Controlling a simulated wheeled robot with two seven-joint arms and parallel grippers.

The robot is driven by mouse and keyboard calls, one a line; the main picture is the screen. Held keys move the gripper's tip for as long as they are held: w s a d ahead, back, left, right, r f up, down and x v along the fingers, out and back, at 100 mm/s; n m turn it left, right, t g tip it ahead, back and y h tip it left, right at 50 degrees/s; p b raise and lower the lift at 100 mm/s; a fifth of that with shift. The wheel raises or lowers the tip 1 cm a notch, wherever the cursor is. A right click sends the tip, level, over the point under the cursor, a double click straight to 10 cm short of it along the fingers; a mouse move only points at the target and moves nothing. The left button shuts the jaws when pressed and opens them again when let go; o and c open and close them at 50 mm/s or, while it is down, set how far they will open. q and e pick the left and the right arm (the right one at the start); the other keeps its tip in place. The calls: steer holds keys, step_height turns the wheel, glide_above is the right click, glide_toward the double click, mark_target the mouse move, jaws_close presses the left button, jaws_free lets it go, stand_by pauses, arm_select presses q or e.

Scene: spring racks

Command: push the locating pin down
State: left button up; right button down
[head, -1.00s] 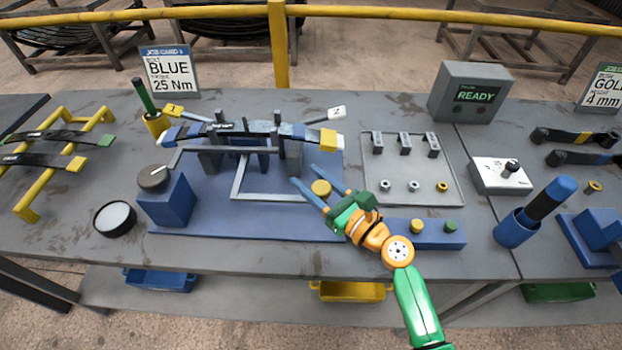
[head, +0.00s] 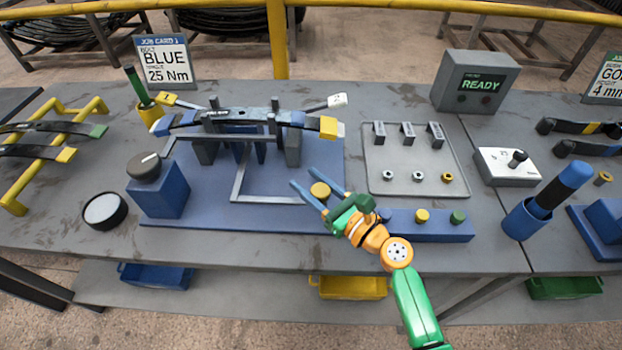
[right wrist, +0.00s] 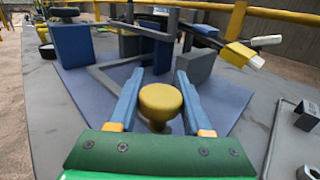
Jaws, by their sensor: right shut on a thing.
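The locating pin appears as a round yellow knob (head: 319,190) near the front right of the blue fixture plate (head: 200,215). In the right wrist view the knob (right wrist: 160,101) stands upright between two blue fingers, with a narrower yellow stem below its head. My right gripper (head: 309,179) is shut on the knob, its fingers on either side and their tips reaching past it. How far down the pin sits cannot be told. My left gripper is not in view.
A dark leaf spring (head: 245,115) lies over the fixture behind the pin. A grey bent bar (head: 237,186) is left of the gripper. A blue box with yellow and green buttons (head: 440,229) stands close right. A parts tray (head: 415,160) lies behind it.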

mark_target(327, 197)
steer(key=shift+r, duration=0.2)
steer(key=shift+c, duration=1.8)
jaws_free()
steer(key=shift+w+a, duration=0.1)
steer(key=v, duration=0.7)
